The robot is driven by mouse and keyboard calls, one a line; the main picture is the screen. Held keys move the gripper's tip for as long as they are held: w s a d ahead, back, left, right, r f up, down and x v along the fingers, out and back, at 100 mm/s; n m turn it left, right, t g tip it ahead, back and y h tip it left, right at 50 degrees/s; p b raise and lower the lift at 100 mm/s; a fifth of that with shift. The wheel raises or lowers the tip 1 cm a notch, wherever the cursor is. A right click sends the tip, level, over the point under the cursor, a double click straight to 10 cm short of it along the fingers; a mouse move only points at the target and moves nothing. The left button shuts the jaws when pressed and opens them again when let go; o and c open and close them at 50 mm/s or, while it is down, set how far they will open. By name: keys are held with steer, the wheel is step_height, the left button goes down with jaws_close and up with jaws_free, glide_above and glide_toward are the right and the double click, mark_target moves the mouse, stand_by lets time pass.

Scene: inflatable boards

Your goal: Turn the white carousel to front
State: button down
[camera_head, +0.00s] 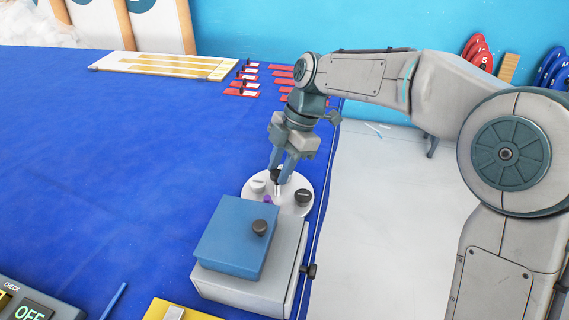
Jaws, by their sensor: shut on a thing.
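The white carousel (297,208) is a round white disc on the blue table, just behind a box. Several small knob-like items stand on it, among them a white one (258,186), a black one (302,196) and a purple one (267,199). My gripper (280,178) reaches down over the carousel's far side. Its fingers are shut on a dark knob (275,174) there; the fingers partly hide it. The carousel's near edge is hidden by the box.
A blue lid (235,238) with a dark knob covers a grey box (262,290) in front of the carousel. Red tags (243,88) and a yellow-white board (165,65) lie at the back. A control panel (35,302) stands front left. The table's left middle is clear.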

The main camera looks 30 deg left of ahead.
steer(key=c, duration=1.1)
jaws_free()
steer(key=p+v, duration=0.1)
steer(key=v, duration=1.3)
steer(key=shift+f, duration=0.1)
steer(key=s+d+f+m+t+h+p, duration=0.1)
steer(key=d+f+m+t, duration=0.1)
steer(key=d+m, duration=0.75)
steer(key=s+d+f+m+t+h, duration=0.1)
steer(key=d+f+m+t, duration=0.15)
steer(key=d+m, duration=0.75)
steer(key=s+d+f+m, duration=0.2)
steer(key=s+d+m, duration=0.1)
steer(key=d, duration=0.3)
steer(key=s+d+f+m+t, duration=0.1)
steer(key=s+d+f+m, duration=0.1)
steer(key=d, duration=0.4)
steer(key=s+d+f+m+t, duration=0.1)
steer(key=s+d+f+m, duration=0.1)
steer(key=s+d+m, duration=0.2)
steer(key=shift+s+d+f+m+p, duration=0.1)
steer(key=shift+s+d+m+p, duration=0.1)
steer(key=shift+d+m, duration=0.25)
steer(key=shift+s+d+f+m+p, duration=0.1)
steer(key=shift+d+f+m+p, duration=0.15)
steer(key=shift+d, duration=0.2)
